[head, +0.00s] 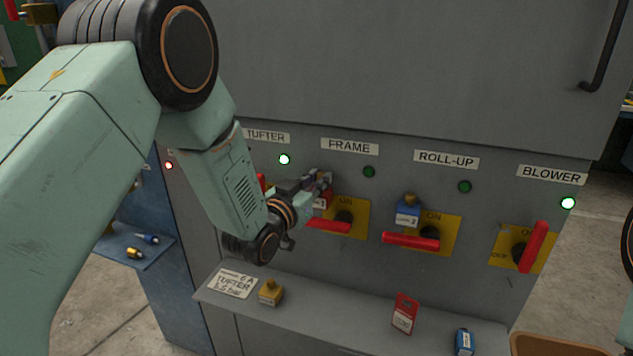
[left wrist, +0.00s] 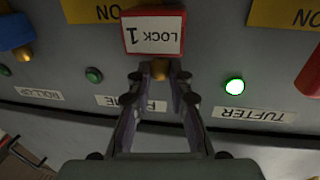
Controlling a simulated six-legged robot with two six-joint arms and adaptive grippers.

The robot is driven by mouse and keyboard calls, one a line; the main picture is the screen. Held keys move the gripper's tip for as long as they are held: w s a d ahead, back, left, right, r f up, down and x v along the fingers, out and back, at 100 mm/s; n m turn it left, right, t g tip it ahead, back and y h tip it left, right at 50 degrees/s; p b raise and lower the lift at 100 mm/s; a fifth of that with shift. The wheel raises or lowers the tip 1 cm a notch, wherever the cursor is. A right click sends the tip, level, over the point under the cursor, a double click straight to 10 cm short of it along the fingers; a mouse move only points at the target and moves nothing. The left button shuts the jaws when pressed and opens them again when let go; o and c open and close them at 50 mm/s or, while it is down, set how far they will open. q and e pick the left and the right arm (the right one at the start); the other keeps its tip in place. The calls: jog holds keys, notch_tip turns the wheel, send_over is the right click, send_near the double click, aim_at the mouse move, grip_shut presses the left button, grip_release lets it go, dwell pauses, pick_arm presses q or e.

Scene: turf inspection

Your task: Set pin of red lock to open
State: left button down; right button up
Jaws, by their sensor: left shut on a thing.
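The red lock (head: 321,202) hangs at the FRAME switch, partly hidden behind my left gripper (head: 318,181). In the left wrist view the red lock (left wrist: 153,36) appears upside down, with a white label reading LOCK 1. Its brass pin (left wrist: 159,69) sits between the fingertips of my left gripper (left wrist: 160,75), which is shut on it. The FRAME switch's red handle (head: 328,225) lies across its yellow plate (head: 358,215). My right gripper is not in view.
The ROLL-UP switch holds a blue lock (head: 408,213). The BLOWER handle (head: 533,247) stands nearly upright. Below, the shelf (head: 340,318) bears a yellow lock (head: 270,292), a written card (head: 232,283), a red tag (head: 404,314) and another blue lock (head: 464,342).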

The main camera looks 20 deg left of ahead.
pick_arm(q)
jog(key=shift+w+r, duration=0.1)
jog(key=shift+r, duration=0.1)
jog(key=c, duration=1.2)
grip_release()
jog(key=shift+f, duration=0.1)
jog(key=s+a, duration=0.2)
jog(key=s, duration=1)
jog(key=shift+a, duration=0.15)
